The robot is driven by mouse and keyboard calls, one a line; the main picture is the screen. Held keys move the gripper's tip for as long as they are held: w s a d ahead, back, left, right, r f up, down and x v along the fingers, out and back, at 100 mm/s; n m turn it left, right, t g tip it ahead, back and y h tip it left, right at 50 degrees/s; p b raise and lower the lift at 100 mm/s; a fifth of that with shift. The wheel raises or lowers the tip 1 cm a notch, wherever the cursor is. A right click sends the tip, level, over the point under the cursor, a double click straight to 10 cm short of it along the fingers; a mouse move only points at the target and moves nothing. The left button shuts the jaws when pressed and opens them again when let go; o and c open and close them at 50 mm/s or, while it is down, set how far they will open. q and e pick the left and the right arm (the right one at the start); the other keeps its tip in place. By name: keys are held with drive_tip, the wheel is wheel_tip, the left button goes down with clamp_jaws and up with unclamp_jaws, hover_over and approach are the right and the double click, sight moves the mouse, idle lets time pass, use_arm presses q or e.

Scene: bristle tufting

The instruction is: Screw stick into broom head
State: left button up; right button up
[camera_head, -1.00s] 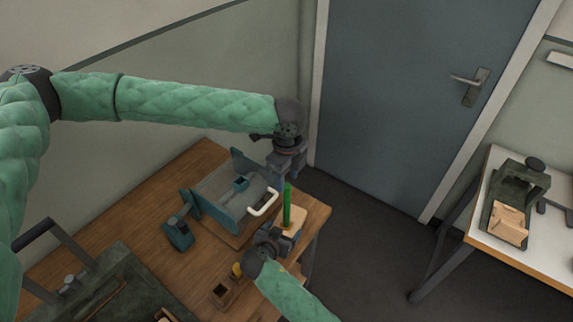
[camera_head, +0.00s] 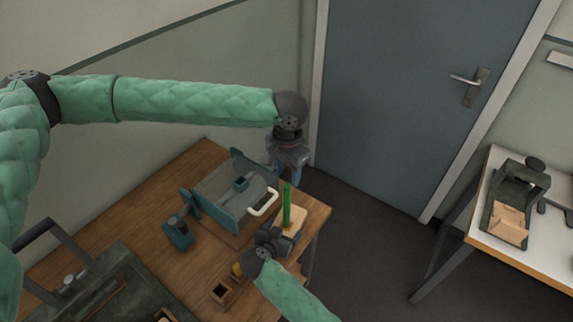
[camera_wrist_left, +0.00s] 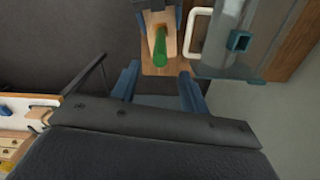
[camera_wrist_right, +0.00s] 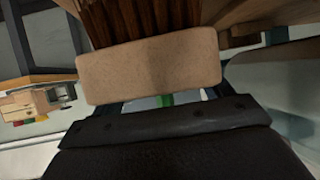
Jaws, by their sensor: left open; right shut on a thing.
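The green stick (camera_head: 287,205) stands upright at the broom head (camera_head: 293,221), a light wooden block near the table's right corner. In the left wrist view the stick (camera_wrist_left: 160,48) rises from the block (camera_wrist_left: 164,20); I cannot tell how deep it sits. My right gripper (camera_head: 284,236) is shut on the broom head. In the right wrist view the block (camera_wrist_right: 150,68) fills the space before the jaws, with brown bristles (camera_wrist_right: 125,18) behind it. My left gripper (camera_head: 283,172) is open and empty, above and behind the stick. Its blue fingers (camera_wrist_left: 158,88) are spread apart, clear of the stick.
A teal and grey machine with a white handle (camera_head: 263,202) stands close left of the stick on the wooden table (camera_head: 150,205). A teal tool (camera_head: 179,232) and a small wooden box (camera_head: 222,292) are nearby. A white-topped table (camera_head: 484,225) is at right.

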sight(286, 195)
use_arm(q)
drive_tip(key=n, duration=0.4)
drive_tip(key=shift+r, duration=0.2)
drive_tip(key=n, duration=0.5)
drive_tip(key=shift+r+n, duration=0.3)
drive_tip(key=shift+n, duration=0.1)
drive_tip(key=n, duration=0.5)
drive_tip(key=shift+r, duration=0.35)
drive_tip(key=n, duration=0.5)
drive_tip(key=shift+r, duration=0.25)
drive_tip(key=shift+a, duration=0.1)
wheel_tip(286, 195, down, 12)
